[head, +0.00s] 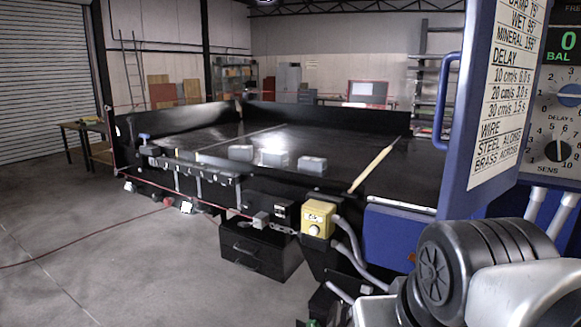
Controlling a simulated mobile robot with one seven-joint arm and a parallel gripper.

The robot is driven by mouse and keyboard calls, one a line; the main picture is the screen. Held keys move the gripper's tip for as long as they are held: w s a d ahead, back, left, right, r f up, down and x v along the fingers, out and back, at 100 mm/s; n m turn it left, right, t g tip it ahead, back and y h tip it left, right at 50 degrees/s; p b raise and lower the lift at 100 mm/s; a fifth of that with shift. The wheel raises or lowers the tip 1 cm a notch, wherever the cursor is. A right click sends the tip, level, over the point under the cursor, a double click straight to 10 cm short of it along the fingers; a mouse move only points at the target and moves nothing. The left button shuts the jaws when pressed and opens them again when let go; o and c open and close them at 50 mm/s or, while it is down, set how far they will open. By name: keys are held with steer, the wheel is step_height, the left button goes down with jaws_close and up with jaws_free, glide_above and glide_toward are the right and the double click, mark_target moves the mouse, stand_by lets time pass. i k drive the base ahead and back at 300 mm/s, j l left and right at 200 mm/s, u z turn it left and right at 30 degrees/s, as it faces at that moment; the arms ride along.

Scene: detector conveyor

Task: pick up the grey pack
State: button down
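Three small grey blocks sit in a row on the black conveyor bed (350,178). The left block (240,153) is light grey, the middle block (274,158) looks brighter under a glare, and the right block (312,164) is grey and nearest the wooden stick. I cannot tell which of them is the grey pack. My gripper is not in view; only parts of my arm show at the bottom right, well apart from the blocks.
A wooden stick (371,167) leans up at the bed's near edge. A blue detector cabinet (492,90) with a control panel (560,110) stands at right. A yellow box (318,219) and black case (260,250) are in front. Grey floor at left is mostly clear.

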mark_target(313, 166)
steer(key=i+j+z, duration=0.15)
steer(key=i+j, duration=1)
steer(key=i, duration=0.15)
